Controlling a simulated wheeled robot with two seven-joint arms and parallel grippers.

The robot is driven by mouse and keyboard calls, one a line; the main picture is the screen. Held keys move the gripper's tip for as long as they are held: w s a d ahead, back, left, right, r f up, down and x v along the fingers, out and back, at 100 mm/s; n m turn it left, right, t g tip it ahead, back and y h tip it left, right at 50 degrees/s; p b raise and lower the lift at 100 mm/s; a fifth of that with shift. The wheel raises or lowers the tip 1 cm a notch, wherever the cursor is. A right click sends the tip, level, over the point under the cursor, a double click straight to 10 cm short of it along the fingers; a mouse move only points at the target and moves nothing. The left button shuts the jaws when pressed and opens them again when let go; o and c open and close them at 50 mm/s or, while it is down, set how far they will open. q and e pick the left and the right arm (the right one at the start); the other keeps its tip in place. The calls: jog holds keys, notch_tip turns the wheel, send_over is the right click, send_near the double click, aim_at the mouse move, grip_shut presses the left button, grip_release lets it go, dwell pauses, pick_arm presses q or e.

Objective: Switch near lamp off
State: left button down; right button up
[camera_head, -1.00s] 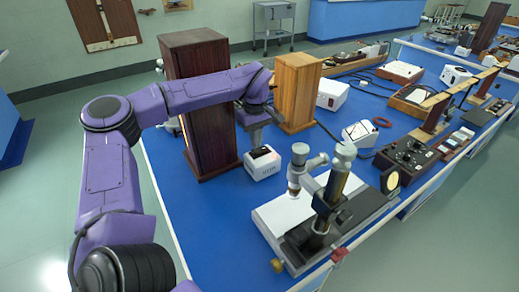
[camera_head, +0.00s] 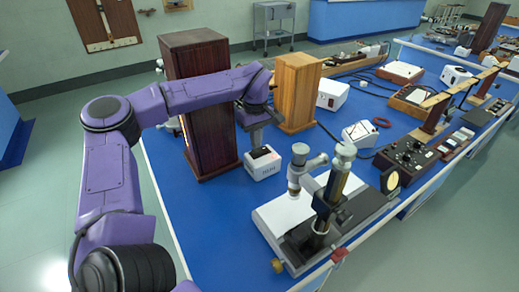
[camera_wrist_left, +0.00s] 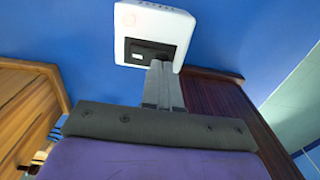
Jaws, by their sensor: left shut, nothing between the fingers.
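A small white box with a black rocker switch (camera_head: 263,162) stands on the blue bench top. In the left wrist view the white box (camera_wrist_left: 174,22) shows its black switch panel (camera_wrist_left: 137,50). My left gripper (camera_head: 256,141) is shut and empty, pointing down at the switch. In the wrist view its fingertips (camera_wrist_left: 160,66) overlap the edge of the switch panel; I cannot tell whether they touch. A tall dark wooden housing (camera_head: 208,110) stands just left of the box, with a bright glowing strip on its left side. My right gripper is not in view.
A lighter wooden housing (camera_head: 297,92) stands behind the box. A microscope-like instrument (camera_head: 330,205) stands to the front right. Bare blue bench lies in front of the white box.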

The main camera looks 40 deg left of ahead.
aim_at(256, 151)
pick_arm(q)
jog(key=shift+f+b, duration=0.4)
jog(key=shift+f, duration=0.55)
dwell(0.7)
notch_tip(256, 151, up, 7)
jog(key=p, duration=0.8)
jog(key=shift+r, duration=0.1)
dwell(0.4)
